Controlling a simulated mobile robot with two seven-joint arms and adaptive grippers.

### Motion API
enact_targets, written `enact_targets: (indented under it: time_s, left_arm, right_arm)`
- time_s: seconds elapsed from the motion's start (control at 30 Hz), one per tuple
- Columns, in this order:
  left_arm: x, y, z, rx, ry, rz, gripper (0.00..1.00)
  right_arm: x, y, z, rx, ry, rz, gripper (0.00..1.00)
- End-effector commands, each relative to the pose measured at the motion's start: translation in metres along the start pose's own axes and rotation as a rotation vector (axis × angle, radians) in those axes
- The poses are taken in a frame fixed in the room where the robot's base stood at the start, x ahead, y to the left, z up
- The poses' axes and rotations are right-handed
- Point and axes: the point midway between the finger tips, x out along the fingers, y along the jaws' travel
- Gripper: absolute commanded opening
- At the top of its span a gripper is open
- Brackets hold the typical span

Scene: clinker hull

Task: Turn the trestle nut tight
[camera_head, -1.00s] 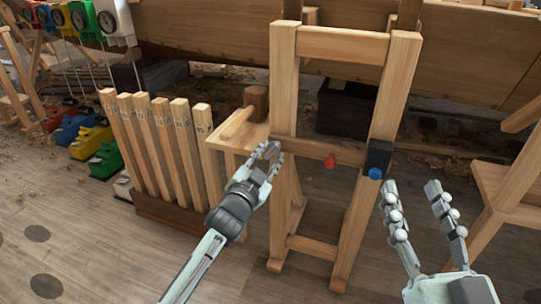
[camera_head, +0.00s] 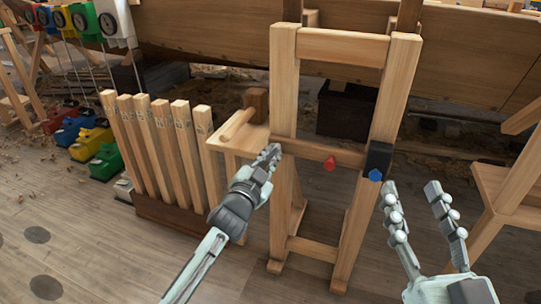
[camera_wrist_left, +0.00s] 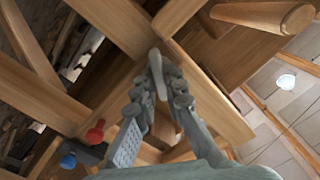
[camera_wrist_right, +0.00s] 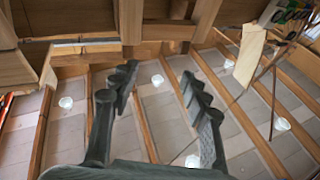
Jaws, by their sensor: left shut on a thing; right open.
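The wooden trestle (camera_head: 396,85) stands upright in the middle of the head view, with a crossbar (camera_head: 305,148) between its legs. My left gripper (camera_head: 270,156) is at the left end of this crossbar, beside the left leg. In the left wrist view, my left gripper (camera_wrist_left: 160,88) is shut on a narrow grey piece (camera_wrist_left: 157,68) against the wood, probably the trestle nut; the fingers partly hide it. My right gripper (camera_head: 411,188) is open and empty, right of the trestle; in the right wrist view (camera_wrist_right: 158,78) nothing is between its fingers.
A mallet (camera_head: 238,123) lies on a wooden shelf left of the trestle. Several upright boards (camera_head: 160,145) stand further left. Another wooden stand (camera_head: 510,190) is right.

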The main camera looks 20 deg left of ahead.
Motion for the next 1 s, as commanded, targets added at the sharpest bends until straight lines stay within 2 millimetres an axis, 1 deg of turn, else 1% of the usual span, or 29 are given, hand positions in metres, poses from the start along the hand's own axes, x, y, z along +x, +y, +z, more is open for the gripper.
enact_targets:
  time_s: [0.17,0.27,0.37,0.5,0.6,0.8,1.0]
  left_arm:
    - [0.000,-0.001,-0.001,0.064,-0.002,0.001,0.00]
    - [0.000,-0.001,-0.001,0.125,-0.002,0.001,0.00]
    - [0.000,-0.001,-0.002,0.202,-0.001,0.001,0.00]
    - [0.000,0.000,-0.001,0.322,-0.002,0.002,0.00]
    - [0.000,0.000,-0.001,0.408,-0.001,0.002,0.00]
    - [0.000,0.001,0.000,0.562,-0.001,0.002,0.00]
    - [0.000,0.001,0.001,0.677,-0.001,0.001,0.00]
  right_arm:
    - [-0.001,0.011,0.023,-0.024,-0.120,0.018,0.46]
    - [-0.005,0.019,0.042,-0.041,-0.217,0.033,0.46]
    - [-0.012,0.030,0.063,-0.059,-0.330,0.053,0.46]
    - [-0.027,0.046,0.091,-0.080,-0.486,0.083,0.46]
    - [-0.039,0.056,0.107,-0.092,-0.582,0.103,0.46]
    - [-0.061,0.071,0.128,-0.106,-0.724,0.135,0.46]
    - [-0.076,0.081,0.140,-0.113,-0.811,0.157,0.46]
